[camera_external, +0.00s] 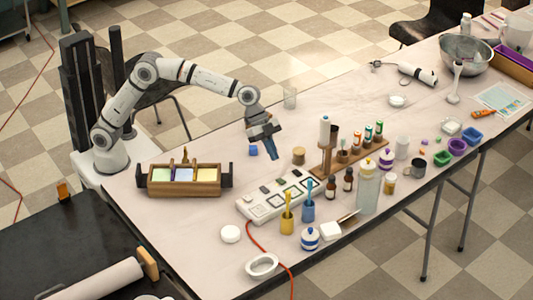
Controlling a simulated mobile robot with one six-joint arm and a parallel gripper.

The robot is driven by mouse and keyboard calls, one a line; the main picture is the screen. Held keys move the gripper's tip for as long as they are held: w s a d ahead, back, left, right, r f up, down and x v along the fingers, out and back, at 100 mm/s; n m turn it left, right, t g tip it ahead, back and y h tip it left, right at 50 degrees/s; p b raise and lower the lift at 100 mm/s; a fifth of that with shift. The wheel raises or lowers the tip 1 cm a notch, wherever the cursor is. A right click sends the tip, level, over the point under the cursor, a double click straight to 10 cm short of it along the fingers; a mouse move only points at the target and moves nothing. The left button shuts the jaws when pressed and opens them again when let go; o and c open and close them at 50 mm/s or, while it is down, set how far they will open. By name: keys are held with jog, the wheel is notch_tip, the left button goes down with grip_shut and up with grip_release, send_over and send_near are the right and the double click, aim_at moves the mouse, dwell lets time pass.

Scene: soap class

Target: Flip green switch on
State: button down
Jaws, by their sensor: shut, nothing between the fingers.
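A white power strip (249,205) lies on the table in front of my arm, running from lower left to upper right. Small dark switches (281,181) show along its back side. They are too small to tell surely which one is green. My gripper (272,157) points down behind the strip, left of a small wooden jar. It is shut and empty, apart from the strip and its switches.
Yellow (287,222) and blue cups (308,209) with brushes stand in front of the strip. A wooden rack (326,168) with bottles is right. A wooden box (184,187) is left.

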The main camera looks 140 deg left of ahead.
jog(key=s+r, duration=0.5)
jog(key=s, duration=0.1)
jog(key=shift+s+p, duration=0.3)
jog(key=s+d+r+g+p, duration=0.1)
jog(key=s+d+r+p, duration=0.25)
jog(key=d, duration=0.45)
jog(key=s+d+r+g+h+p, duration=0.1)
jog(key=s+d+r+p, duration=0.25)
jog(key=d, duration=0.35)
jog(key=s+d+r+g+p, duration=0.1)
jog(key=s+d+r+p, duration=0.2)
jog(key=d, duration=0.5)
jog(key=s+d+g+p, duration=0.1)
jog(key=s+d+p, duration=0.4)
jog(key=s, duration=0.5)
jog(key=s+d+g+y+p, duration=0.1)
jog(key=s+d+p, duration=0.4)
jog(key=s, duration=0.5)
jog(key=shift+d, duration=1.2)
